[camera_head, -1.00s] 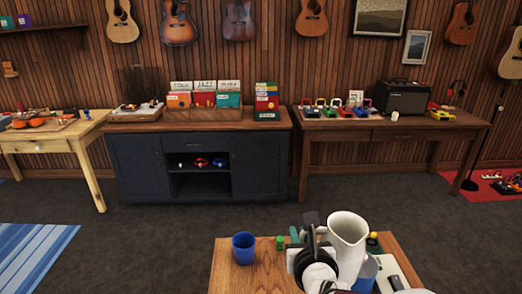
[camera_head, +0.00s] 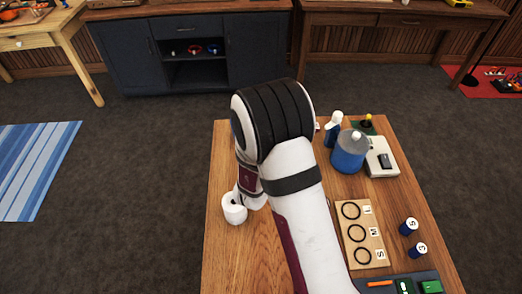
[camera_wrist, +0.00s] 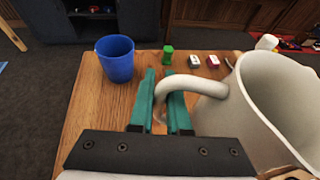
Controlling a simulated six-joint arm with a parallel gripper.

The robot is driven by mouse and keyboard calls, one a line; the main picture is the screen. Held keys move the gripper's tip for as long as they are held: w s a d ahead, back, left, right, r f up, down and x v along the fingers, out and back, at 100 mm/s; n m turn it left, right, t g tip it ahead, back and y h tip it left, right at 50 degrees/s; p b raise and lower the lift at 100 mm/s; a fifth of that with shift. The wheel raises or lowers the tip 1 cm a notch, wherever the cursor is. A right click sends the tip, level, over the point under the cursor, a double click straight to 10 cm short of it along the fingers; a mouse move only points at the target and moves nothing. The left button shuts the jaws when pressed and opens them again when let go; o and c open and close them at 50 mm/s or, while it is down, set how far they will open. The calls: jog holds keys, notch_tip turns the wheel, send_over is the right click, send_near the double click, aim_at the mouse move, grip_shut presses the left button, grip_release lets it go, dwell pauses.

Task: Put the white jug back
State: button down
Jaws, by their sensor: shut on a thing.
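The white jug (camera_wrist: 270,100) fills the right side of the wrist view, its near side cut off by the frame edge. My gripper (camera_wrist: 162,76), with teal fingers, is shut on the jug's handle (camera_wrist: 195,85), which curves in between the fingers from the right. I cannot tell whether the jug's base touches the wooden table (camera_head: 235,265). In the head view my arm hides both the gripper and the jug.
A blue cup (camera_wrist: 114,58) stands left of my fingers, with a green piece (camera_wrist: 168,53) and small boxes (camera_wrist: 193,62) beyond. A lidded blue pot (camera_head: 349,155), white device (camera_head: 382,158), ring board (camera_head: 358,235) and blue cylinders (camera_head: 409,226) occupy the right. The table's left front is clear.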

jog(key=f, duration=0.3)
jog(key=a+f, duration=0.1)
jog(key=shift+w+a+f, duration=0.1)
jog(key=shift+w+f, duration=0.15)
jog(key=shift+f, duration=0.1)
jog(key=shift+f, duration=0.1)
jog(key=c, duration=0.9)
grip_release()
jog(key=shift+f, duration=0.1)
